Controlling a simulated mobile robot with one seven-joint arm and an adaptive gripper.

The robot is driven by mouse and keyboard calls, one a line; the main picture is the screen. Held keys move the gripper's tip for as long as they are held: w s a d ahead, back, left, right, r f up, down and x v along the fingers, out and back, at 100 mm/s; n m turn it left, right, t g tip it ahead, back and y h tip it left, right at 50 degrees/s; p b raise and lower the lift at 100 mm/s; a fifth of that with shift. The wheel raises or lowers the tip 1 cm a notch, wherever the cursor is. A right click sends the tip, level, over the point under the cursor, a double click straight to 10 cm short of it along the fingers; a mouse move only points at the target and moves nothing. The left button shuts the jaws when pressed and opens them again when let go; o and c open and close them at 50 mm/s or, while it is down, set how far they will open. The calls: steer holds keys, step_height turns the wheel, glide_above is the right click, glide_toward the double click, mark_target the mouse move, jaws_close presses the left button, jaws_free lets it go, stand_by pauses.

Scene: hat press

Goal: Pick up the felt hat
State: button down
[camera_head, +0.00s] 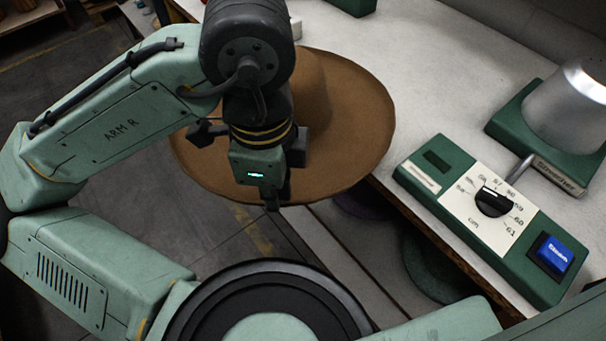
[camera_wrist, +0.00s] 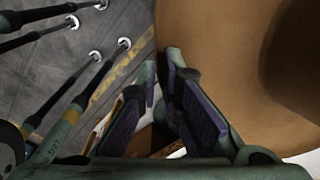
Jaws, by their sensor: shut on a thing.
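The felt hat (camera_head: 352,115) is brown with a wide brim and a rounded crown, and sits crown up. Its brim reaches out past the front edge of the bench (camera_head: 440,90) in the head view. I cannot tell whether it rests on the bench or hangs above it. My gripper (camera_head: 272,198) is at the near side of the brim, and my arm hides part of the crown and left brim. In the wrist view my gripper (camera_wrist: 158,78) has its purple-padded fingers closed on the brim edge, with the hat (camera_wrist: 225,70) filling the right side.
A green control box (camera_head: 480,215) with a dial and a blue button stands right of the hat on the bench. Dark round things (camera_head: 430,265) lie below the bench edge. The back of the bench is mostly clear.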

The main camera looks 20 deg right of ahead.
steer(key=s+a+b, duration=0.2)
steer(key=s+a, duration=0.2)
steer(key=a, duration=0.7)
steer(key=shift+s, duration=0.3)
steer(key=shift+a, duration=0.1)
steer(key=c, duration=2.3)
jaws_free()
jaws_close()
